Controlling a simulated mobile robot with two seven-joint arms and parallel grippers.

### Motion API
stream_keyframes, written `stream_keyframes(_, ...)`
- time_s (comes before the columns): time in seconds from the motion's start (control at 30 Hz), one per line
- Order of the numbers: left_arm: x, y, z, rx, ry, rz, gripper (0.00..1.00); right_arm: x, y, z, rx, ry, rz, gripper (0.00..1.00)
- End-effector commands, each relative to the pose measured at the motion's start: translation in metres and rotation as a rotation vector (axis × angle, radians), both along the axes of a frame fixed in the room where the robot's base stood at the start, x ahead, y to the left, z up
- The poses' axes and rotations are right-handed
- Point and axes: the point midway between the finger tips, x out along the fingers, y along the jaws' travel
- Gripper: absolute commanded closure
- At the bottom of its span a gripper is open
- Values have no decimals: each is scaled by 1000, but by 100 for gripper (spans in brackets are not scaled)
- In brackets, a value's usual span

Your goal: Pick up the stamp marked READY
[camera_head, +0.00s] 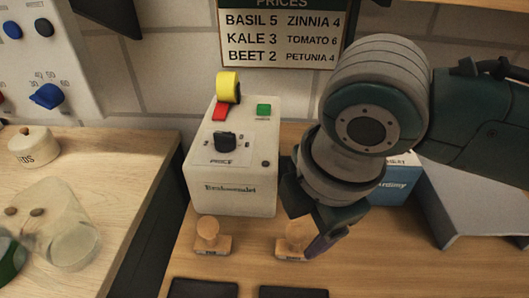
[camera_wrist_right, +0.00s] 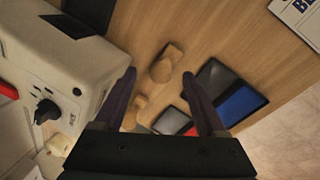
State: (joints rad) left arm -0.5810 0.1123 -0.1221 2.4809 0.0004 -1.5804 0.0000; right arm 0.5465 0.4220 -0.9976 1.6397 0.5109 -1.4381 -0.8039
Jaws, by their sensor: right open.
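Two wooden stamps with round knobs stand on the wooden bench in the head view, a left one (camera_head: 209,237) and a right one (camera_head: 291,241). Each has a small label on its base; I cannot read either surely. My right gripper (camera_head: 312,232) is open and empty, pointing down beside and partly over the right stamp, hiding some of it. In the right wrist view, one stamp (camera_wrist_right: 166,66) shows between and beyond the open fingers (camera_wrist_right: 162,84), and the other stamp (camera_wrist_right: 136,108) is lower left. My left gripper is not in view.
A white machine (camera_head: 235,176) with a yellow roll stands behind the stamps. Dark ink pads (camera_head: 203,289) lie at the front; the wrist view shows a blue pad (camera_wrist_right: 240,104) and a red one (camera_wrist_right: 172,121). A blue box (camera_head: 400,187) is behind my right wrist.

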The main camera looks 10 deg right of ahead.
Motion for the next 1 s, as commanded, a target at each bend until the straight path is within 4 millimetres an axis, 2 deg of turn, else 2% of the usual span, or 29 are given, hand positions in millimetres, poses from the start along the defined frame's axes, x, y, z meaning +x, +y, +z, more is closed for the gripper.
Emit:
stream_keyframes(0.1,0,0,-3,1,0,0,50,1,1,-22,-1,3,-2,27)
stream_keyframes(0.2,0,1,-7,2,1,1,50,5,1,-34,-1,1,-1,27)
stream_keyframes(0.5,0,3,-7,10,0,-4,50,6,1,-37,0,-1,0,27)
stream_keyframes(1.0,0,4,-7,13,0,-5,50,6,1,-37,-1,-1,-1,83)
